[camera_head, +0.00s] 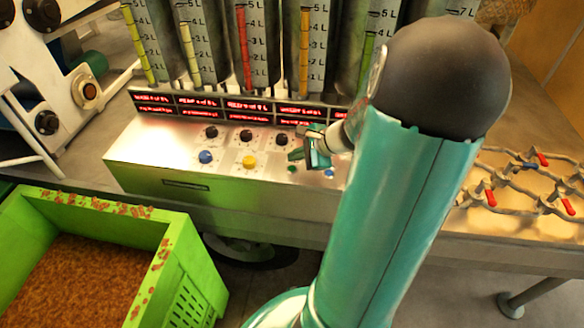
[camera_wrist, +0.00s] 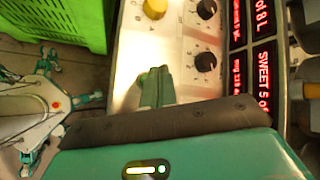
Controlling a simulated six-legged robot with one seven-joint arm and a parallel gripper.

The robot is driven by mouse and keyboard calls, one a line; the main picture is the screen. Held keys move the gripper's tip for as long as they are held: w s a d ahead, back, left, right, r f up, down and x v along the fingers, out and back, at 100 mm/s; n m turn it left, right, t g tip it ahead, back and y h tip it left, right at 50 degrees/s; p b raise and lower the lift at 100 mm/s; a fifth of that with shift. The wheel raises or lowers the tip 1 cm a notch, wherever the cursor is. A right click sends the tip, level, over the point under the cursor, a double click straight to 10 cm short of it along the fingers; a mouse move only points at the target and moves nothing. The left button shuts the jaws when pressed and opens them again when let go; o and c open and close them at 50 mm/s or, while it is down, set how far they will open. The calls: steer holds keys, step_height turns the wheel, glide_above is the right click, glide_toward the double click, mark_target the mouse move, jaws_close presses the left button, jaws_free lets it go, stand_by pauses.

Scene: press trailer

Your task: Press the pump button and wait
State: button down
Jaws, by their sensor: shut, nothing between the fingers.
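The sloped metal control panel (camera_head: 140,150) carries a row of coloured buttons. They are a blue button (camera_head: 205,157), a yellow button (camera_head: 249,162), a green button (camera_head: 292,168) and another blue button (camera_head: 329,173). No label shows which one is the pump button. My gripper (camera_head: 294,156) is shut and empty, over the panel near the green button. I cannot tell if it touches the panel.
Black knobs (camera_head: 246,135) sit behind the buttons, below red displays (camera_head: 240,105) and graduated tanks (camera_head: 245,45). A green crate (camera_head: 185,265) of brown material stands at lower left. Red-handled valves and pipes (camera_head: 530,165) lie on the right.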

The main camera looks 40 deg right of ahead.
steer(key=shift+f, duration=0.75)
stand_by(1.5)
steer(key=shift+f, duration=0.4)
steer(key=shift+f, duration=0.35)
stand_by(0.6)
steer(key=shift+r, duration=0.8)
steer(key=shift+r, duration=2.5)
